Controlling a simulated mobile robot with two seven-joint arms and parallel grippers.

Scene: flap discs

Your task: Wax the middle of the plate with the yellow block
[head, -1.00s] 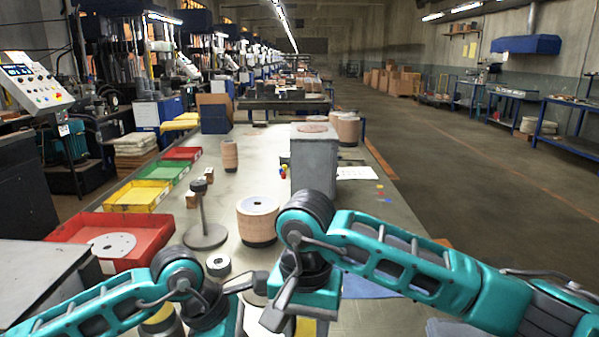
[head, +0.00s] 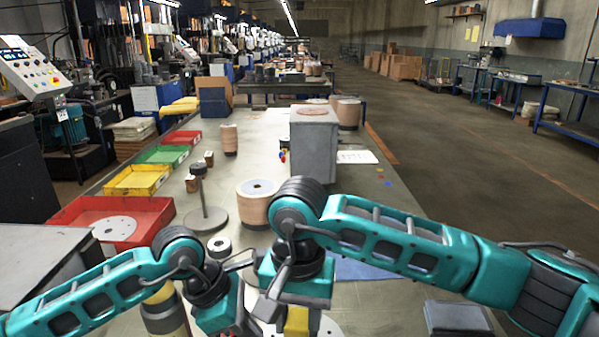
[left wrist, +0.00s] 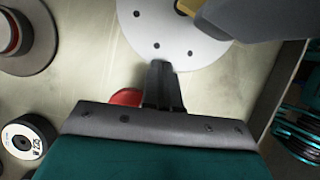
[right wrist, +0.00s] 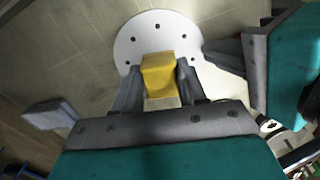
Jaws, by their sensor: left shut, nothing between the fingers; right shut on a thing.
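The plate is a white round disc with small dark holes; its middle part shows in the right wrist view (right wrist: 140,45) and its edge in the left wrist view (left wrist: 150,25). My right gripper (right wrist: 159,80) is shut on the yellow block (right wrist: 158,68), which is over the plate's near part in that view. I cannot tell whether the block touches the plate. The block also shows at the bottom of the head view (head: 297,320), where my arms hide much of the plate. My left gripper (left wrist: 162,68) is shut and empty, its tips by the plate's edge.
A stand with a round base (head: 205,221), a stack of tan discs (head: 258,212) and a grey box (head: 313,150) stand beyond my grippers. A red tray (head: 160,222) is at the left. A grey block (right wrist: 50,113) lies left of my right gripper. My two hands are close together.

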